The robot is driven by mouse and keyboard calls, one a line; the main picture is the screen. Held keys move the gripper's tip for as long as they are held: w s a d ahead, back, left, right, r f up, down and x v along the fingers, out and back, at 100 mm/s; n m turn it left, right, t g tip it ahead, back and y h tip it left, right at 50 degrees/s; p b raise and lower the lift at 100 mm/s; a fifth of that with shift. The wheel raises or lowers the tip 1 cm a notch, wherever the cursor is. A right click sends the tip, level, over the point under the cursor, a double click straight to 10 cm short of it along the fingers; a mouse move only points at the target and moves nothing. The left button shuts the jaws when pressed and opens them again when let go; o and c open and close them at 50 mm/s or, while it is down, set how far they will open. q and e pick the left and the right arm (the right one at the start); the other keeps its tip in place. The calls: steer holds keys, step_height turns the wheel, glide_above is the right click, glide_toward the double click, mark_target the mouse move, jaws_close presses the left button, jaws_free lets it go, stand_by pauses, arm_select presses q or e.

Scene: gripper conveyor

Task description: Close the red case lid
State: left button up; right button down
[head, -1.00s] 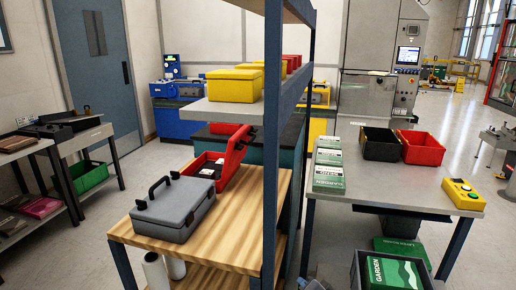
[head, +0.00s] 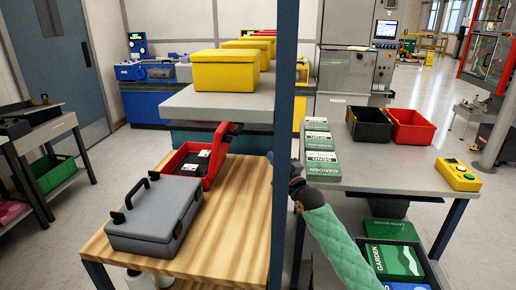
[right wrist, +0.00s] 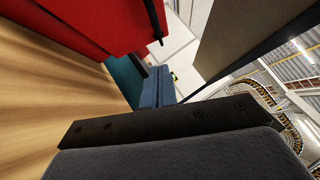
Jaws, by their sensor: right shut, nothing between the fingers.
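The red case (head: 182,160) stands on the wooden shelf behind the grey case, with its lid (head: 218,152) raised at its right side. Small white-labelled items lie inside it. In the right wrist view the red case's side (right wrist: 75,30) fills the upper left. My right gripper (head: 270,157) is to the right of the raised lid, apart from it, partly hidden by the blue post. Its fingers also show in the right wrist view (right wrist: 158,82), shut and empty. My left gripper is not in view.
A grey case (head: 155,218) with black handles sits in front on the wooden shelf (head: 235,225). The blue post (head: 284,100) stands between the shelf and my right forearm. Yellow bins (head: 225,72) stand on a grey shelf above the red case.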

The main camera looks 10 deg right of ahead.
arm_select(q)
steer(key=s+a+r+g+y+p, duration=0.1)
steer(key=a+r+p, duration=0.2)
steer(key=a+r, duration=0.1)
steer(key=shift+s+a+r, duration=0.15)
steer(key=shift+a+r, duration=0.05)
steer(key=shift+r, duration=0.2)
arm_select(e)
steer(key=w+a+r, duration=0.4)
steer(key=w+a, duration=0.3)
steer(key=w, duration=0.1)
steer(key=shift+w+a+r, duration=0.15)
steer(key=shift+w+a, duration=0.2)
steer(key=shift+a, duration=0.05)
